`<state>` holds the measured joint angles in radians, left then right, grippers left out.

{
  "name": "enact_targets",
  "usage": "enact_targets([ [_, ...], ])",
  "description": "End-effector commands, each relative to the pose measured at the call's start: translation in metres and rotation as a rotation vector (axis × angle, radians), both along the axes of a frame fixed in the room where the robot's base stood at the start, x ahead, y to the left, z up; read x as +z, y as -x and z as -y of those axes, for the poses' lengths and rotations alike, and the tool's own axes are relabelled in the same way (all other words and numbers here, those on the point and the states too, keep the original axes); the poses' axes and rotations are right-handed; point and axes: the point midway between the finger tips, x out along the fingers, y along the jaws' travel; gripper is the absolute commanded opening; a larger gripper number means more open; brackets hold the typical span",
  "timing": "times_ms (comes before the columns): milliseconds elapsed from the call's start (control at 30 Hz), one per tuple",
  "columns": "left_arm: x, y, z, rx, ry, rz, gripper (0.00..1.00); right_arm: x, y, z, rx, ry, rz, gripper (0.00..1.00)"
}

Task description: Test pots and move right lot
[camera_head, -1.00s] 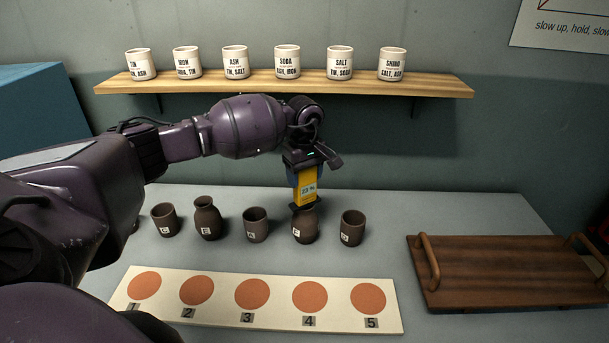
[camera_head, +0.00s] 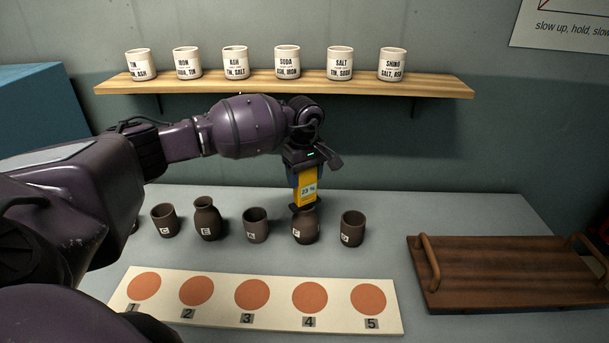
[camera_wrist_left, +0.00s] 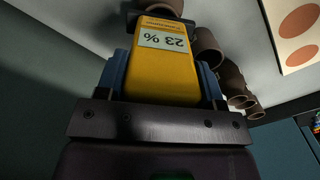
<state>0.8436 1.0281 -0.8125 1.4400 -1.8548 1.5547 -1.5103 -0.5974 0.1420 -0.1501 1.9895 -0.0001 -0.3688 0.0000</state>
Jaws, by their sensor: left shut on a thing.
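My left gripper (camera_head: 305,176) is shut on a yellow meter (camera_head: 305,190). The meter points down at the brown pot marked F (camera_head: 305,228), at its top; I cannot tell exact contact. The meter's display reads 23 % in the left wrist view (camera_wrist_left: 163,62). The other brown pots stand in a row: C (camera_head: 164,221), E (camera_head: 207,220), one with an unclear label (camera_head: 256,226) and one at the right end, also unclear (camera_head: 352,229). A cream mat (camera_head: 222,320) with orange discs numbered 1 to 5 lies in front, its discs bare. My right gripper is not seen.
A wooden tray with handles (camera_head: 505,268) sits empty at the right of the grey table (camera_head: 440,206). A wall shelf (camera_head: 440,91) holds several labelled white cups (camera_head: 287,63). A chart (camera_head: 565,25) hangs at the upper right.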

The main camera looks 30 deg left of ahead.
Motion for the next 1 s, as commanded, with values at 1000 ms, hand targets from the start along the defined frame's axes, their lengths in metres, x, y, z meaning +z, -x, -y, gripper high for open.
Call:
enact_targets([
  [1000, 0.066, 0.000, 0.000, 0.000, 0.000, 0.001, 0.43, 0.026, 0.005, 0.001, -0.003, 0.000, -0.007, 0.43],
])
